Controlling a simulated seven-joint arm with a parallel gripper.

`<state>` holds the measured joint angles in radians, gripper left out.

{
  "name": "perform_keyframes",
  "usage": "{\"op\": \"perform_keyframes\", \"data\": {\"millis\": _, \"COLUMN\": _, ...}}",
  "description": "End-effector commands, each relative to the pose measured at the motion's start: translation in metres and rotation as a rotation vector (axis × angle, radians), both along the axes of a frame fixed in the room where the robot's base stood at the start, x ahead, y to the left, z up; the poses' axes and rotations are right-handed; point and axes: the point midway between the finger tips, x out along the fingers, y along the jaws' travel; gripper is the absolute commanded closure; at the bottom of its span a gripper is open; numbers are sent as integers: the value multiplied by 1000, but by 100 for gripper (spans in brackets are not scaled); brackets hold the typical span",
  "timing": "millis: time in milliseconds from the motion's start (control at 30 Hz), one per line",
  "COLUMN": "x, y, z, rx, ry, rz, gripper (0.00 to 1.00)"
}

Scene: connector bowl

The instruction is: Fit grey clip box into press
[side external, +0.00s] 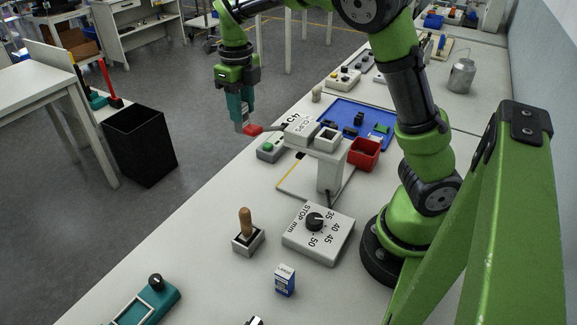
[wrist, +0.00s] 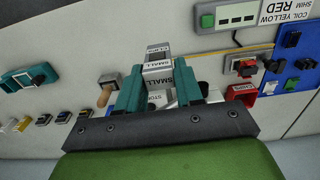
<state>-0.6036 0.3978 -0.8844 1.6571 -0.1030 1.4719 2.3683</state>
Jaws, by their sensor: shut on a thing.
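My gripper (side external: 243,124) hangs above the left side of the bench, its teal fingers pointing down. In the wrist view my gripper (wrist: 158,77) is shut on the grey clip box (wrist: 157,70), which carries labels reading SMALL and fills the gap between the fingers. In the side view the box is mostly hidden by the fingers. A pale post with a wide head, apparently the press (side external: 329,172), stands right of my gripper. A square-framed part sits on its head. A red grip on a dark lever shows close beside my fingertips; whether it touches is unclear.
A STOP mm dial box (side external: 318,236) and a wooden-handled tool (side external: 246,226) stand in front of the post. A red bin (side external: 364,153) and blue tray (side external: 352,117) lie beside and behind it. A blue-white carton (side external: 285,281) stands nearer.

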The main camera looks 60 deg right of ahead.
Motion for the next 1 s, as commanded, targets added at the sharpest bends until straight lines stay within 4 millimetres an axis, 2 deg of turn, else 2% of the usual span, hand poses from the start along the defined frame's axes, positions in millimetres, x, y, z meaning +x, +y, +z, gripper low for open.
{"op": "perform_keyframes", "data": {"millis": 33, "x": 1, "y": 0, "z": 20, "rx": 0, "ry": -10, "rz": 2, "gripper": 96}}
{"op": "perform_keyframes", "data": {"millis": 100, "x": 1, "y": 0, "z": 43, "rx": 0, "ry": -10, "rz": 1, "gripper": 96}}
{"op": "perform_keyframes", "data": {"millis": 200, "x": 1, "y": -1, "z": 68, "rx": -2, "ry": -8, "rz": 0, "gripper": 96}}
{"op": "perform_keyframes", "data": {"millis": 500, "x": 0, "y": -1, "z": 125, "rx": -2, "ry": -5, "rz": -1, "gripper": 96}}
{"op": "perform_keyframes", "data": {"millis": 867, "x": -49, "y": -38, "z": 122, "rx": 4, "ry": -4, "rz": -29, "gripper": 96}}
{"op": "perform_keyframes", "data": {"millis": 1000, "x": -81, "y": -52, "z": 123, "rx": 2, "ry": -5, "rz": -34, "gripper": 96}}
